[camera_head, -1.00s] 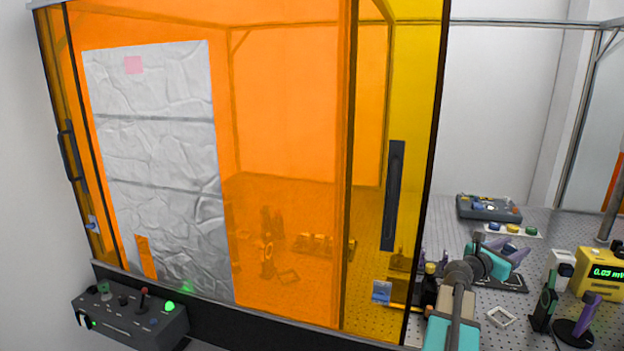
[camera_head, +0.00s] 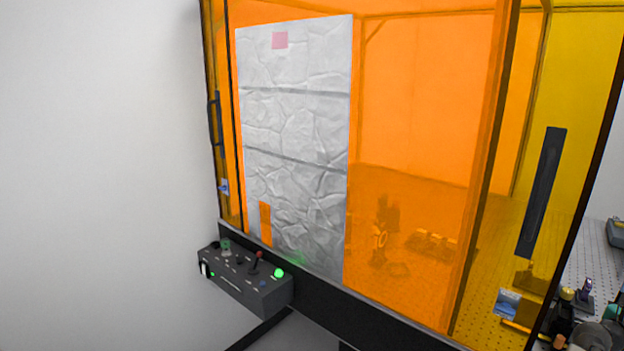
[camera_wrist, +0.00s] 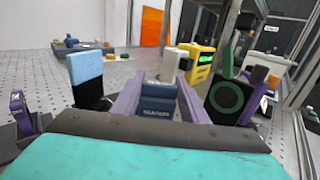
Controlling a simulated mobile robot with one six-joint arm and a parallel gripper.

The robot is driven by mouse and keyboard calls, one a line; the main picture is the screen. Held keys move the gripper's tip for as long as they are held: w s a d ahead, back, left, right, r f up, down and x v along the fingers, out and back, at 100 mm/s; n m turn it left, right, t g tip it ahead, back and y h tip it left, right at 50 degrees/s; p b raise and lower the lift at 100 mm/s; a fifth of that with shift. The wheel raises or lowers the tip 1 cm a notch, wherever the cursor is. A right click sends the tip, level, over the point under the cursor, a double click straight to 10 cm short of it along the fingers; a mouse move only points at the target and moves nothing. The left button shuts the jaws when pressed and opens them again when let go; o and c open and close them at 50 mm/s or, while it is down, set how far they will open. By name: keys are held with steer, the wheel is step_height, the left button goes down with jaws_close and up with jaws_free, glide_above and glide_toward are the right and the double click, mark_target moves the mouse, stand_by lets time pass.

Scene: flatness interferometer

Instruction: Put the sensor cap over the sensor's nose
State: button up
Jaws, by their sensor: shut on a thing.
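In the wrist view, my gripper (camera_wrist: 157,98) has two purple fingers closed on a dark blue block (camera_wrist: 158,106) with small white lettering, which I take to be the sensor cap. The lettering is too small to read surely. A black plate with a green ring (camera_wrist: 228,97) stands just right of the fingers; I cannot tell whether it is the sensor. A pale upright thing (camera_wrist: 168,67) shows beyond the block. The sensor's nose is not clearly made out in either view. In the head view, my gripper is not clearly visible.
A yellow meter (camera_wrist: 201,62) stands beyond the gripper. A light-blue-topped black item (camera_wrist: 86,75) stands left, with a purple post (camera_wrist: 18,105) farther left. In the head view, an orange enclosure panel (camera_head: 425,120) fills the middle; a control box (camera_head: 245,280) sits below left.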

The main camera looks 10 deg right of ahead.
steer(key=shift+w, duration=0.1)
steer(key=shift+w+d, duration=0.3)
steer(key=shift+d, duration=0.1)
steer(key=w+d+r, duration=0.1)
steer(key=w+d, duration=0.1)
steer(key=d, duration=1.3)
steer(key=shift+w, duration=0.15)
steer(key=shift+f+b, duration=1.75)
steer(key=shift+f, duration=0.85)
steer(key=shift+f+b, duration=0.35)
steer(key=shift+f, duration=0.05)
steer(key=o, duration=1.2)
